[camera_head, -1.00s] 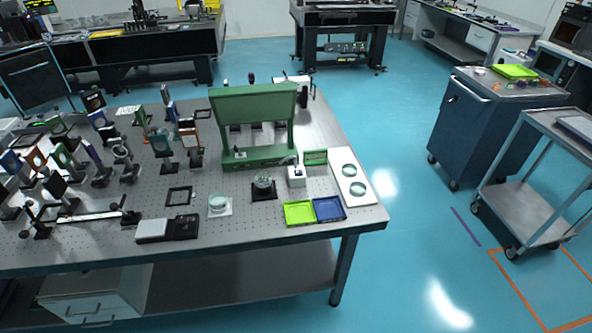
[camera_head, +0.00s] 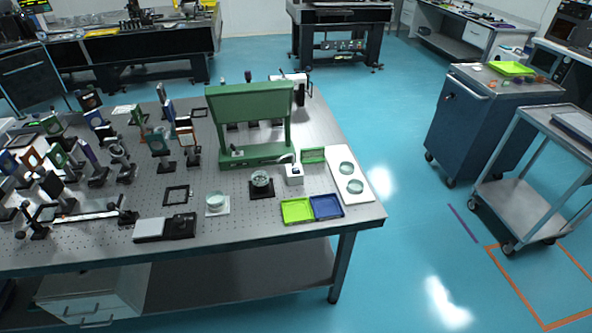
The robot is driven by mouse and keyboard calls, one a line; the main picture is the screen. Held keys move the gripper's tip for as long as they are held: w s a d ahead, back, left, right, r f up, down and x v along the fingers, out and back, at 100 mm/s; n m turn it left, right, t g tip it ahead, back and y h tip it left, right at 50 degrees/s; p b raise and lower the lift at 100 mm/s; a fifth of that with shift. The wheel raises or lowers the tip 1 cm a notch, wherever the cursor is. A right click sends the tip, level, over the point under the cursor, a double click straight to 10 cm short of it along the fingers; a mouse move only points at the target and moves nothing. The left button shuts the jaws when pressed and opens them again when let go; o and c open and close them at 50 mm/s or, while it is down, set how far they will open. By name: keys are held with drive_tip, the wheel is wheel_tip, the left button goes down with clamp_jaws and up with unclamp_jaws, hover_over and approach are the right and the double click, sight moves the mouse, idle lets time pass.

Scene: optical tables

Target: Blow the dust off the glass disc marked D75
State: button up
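Two round glass discs lie on a white board near the right edge of the optical table: an upper disc (camera_head: 346,168) and a lower disc (camera_head: 355,186). Another pale glass disc (camera_head: 216,201) sits on a white square, and a clear round glass piece (camera_head: 261,179) sits on a black square base. No marking such as D75 is readable on any of them at this size. A small white device (camera_head: 293,174) stands between the black base and the white board; I cannot tell what it is. My gripper is not in view.
The perforated optical table (camera_head: 235,236) has a green frame (camera_head: 250,118), a lime tray (camera_head: 297,210), a blue tray (camera_head: 327,206) and crowded optics mounts at left. A dark blue cabinet (camera_head: 480,125) and grey cart (camera_head: 525,190) stand right. Blue floor (camera_head: 410,235) between is clear.

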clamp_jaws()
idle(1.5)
